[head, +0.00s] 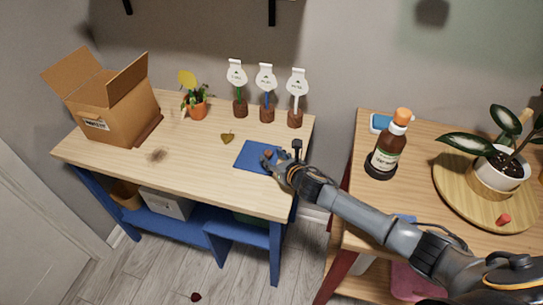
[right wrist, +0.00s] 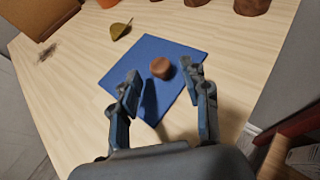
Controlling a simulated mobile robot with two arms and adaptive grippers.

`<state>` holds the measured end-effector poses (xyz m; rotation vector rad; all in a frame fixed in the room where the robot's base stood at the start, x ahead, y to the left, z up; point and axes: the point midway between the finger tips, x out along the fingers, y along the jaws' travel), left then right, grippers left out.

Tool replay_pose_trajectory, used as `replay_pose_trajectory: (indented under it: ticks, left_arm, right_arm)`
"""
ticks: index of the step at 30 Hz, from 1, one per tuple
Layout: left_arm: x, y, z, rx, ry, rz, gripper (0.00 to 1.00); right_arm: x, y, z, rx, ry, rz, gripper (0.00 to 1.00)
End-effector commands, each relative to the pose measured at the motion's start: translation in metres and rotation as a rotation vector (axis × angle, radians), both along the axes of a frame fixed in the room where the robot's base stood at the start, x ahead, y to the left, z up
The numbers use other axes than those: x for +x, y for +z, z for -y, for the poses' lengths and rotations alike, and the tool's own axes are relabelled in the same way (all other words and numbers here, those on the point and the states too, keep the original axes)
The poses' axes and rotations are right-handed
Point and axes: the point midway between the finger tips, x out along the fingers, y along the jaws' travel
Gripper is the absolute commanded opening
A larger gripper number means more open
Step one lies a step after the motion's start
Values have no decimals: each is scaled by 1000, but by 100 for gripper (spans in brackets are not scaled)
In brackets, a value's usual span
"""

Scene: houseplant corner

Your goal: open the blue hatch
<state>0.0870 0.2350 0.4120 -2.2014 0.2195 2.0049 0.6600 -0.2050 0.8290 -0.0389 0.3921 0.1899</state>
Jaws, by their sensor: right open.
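The blue hatch (head: 248,153) is a flat blue square in the top of the wooden table, near its right end. It lies flat and looks shut. A round brown knob (right wrist: 161,68) stands up from it. In the right wrist view the hatch (right wrist: 150,50) shows with the knob near its middle. My right gripper (head: 271,163) is over the hatch's right part, with its fingers spread. In the right wrist view the gripper (right wrist: 163,82) has the knob between its fingertips or just beyond them, with gaps showing. My left gripper is not in view.
On the same table (head: 190,158) are an open cardboard box (head: 110,105), a small potted plant (head: 197,108), tagged stakes in brown pots (head: 267,113) and a dry leaf (head: 228,138). A brown bottle (head: 388,150) and a round wooden tray (head: 450,190) stand on the right table.

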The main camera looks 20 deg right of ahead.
Motion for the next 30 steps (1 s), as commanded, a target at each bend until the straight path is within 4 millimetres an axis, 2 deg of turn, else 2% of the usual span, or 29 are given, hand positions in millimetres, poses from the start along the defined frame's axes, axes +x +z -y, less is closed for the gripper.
replay_pose_trajectory:
  ticks: [6, 14, 15, 21, 22, 30]
  left_arm:
    - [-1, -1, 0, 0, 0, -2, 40]
    - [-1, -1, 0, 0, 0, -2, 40]
    - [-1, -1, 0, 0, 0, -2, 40]
    - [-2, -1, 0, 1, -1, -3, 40]
    - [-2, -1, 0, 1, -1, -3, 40]
    - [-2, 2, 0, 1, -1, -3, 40]
  right_arm:
    - [13, -5, -3, 1, 0, 0, 47]
    - [14, -5, -3, 1, 0, 0, 47]
    - [14, -6, -3, 1, 0, 0, 45]
    - [14, -6, -3, 1, 0, 0, 4]
    - [13, -6, -3, 1, 0, 0, 0]
    - [10, -5, 3, -1, -2, -2, 0]
